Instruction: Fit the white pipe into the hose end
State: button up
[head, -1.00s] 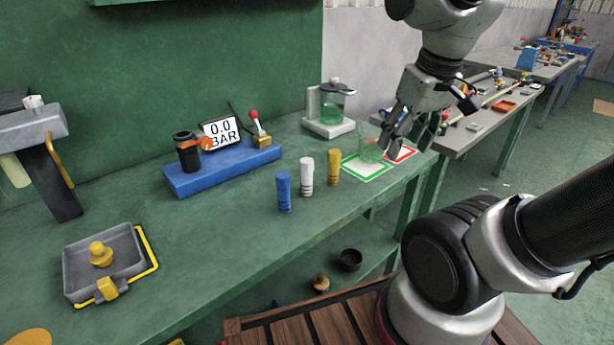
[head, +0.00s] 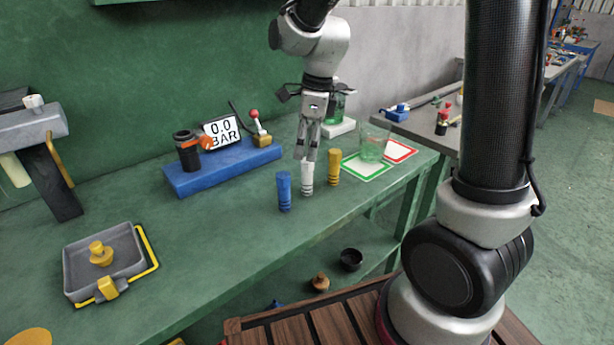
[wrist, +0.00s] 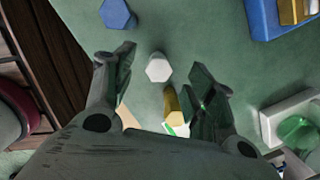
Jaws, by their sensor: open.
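The white pipe (head: 307,180) stands upright on the green bench between the blue pipe (head: 284,191) and the yellow pipe (head: 333,167). My gripper (head: 307,154) is open and points down at the white pipe, its fingertips at about the pipe's top in the head view. In the wrist view the white pipe (wrist: 158,68) shows end-on between and beyond my open fingers. I cannot tell whether a finger touches it. The black hose end (head: 187,150) with an orange clamp (head: 206,143) stands at the left of the blue base (head: 225,167).
A gauge (head: 221,132) reads 0.0 BAR beside a red-knobbed valve (head: 256,125). A clear glass (head: 373,142) stands by green and red framed cards (head: 366,167). A grey tray (head: 75,262) is at the left. The bench between tray and pipes is clear.

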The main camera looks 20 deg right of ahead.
aim_at(307, 169)
notch_tip(307, 169, down, 7)
jog(key=shift+d+f, duration=0.1)
jog(key=shift+f, duration=0.1)
grip_shut()
dwell(0.3)
